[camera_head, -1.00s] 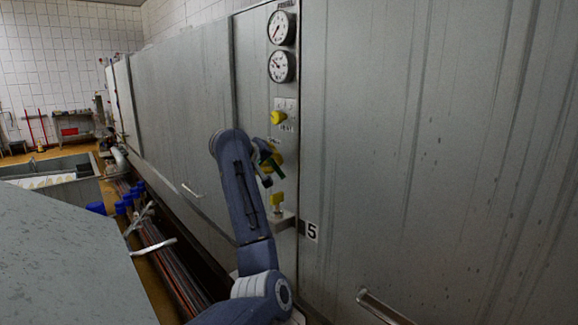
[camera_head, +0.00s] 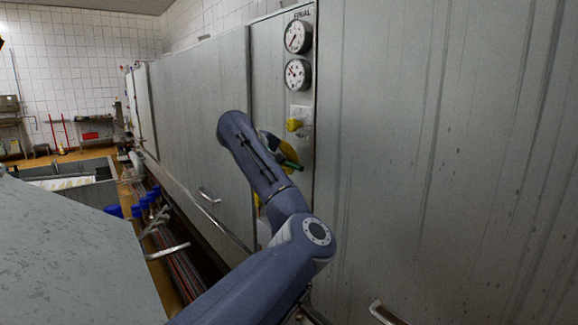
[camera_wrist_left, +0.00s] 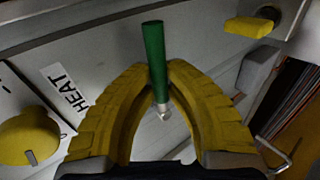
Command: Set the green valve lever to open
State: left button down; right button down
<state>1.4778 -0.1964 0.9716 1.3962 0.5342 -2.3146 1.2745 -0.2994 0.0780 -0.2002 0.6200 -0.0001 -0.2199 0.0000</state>
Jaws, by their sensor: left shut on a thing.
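The green valve lever (camera_head: 291,165) sticks out from the narrow control panel, below the "HEAT" label. In the left wrist view the lever (camera_wrist_left: 154,62) is a green rod with a metal stem, between the tips of two yellow fingers. My left gripper (camera_wrist_left: 160,78) is shut on the lever near its lower end. In the head view the left gripper (camera_head: 273,148) is mostly hidden behind my forearm, and so is the valve body. My right gripper is in neither view.
A yellow knob (camera_head: 294,124) sits just above the lever, below two round gauges (camera_head: 298,73). The wrist view shows this knob (camera_wrist_left: 28,138) and another yellow handle (camera_wrist_left: 249,27). Flat steel doors (camera_head: 440,150) flank the panel. A grey work surface (camera_head: 80,250) lies at left.

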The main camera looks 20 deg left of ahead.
pick_arm(q)
jog(key=shift+r, duration=0.1)
dwell(0.3)
jog(key=c, duration=1.4)
grip_release()
jog(key=shift+o, duration=0.2)
jog(key=shift+a, duration=0.1)
jog(key=v, duration=1.2)
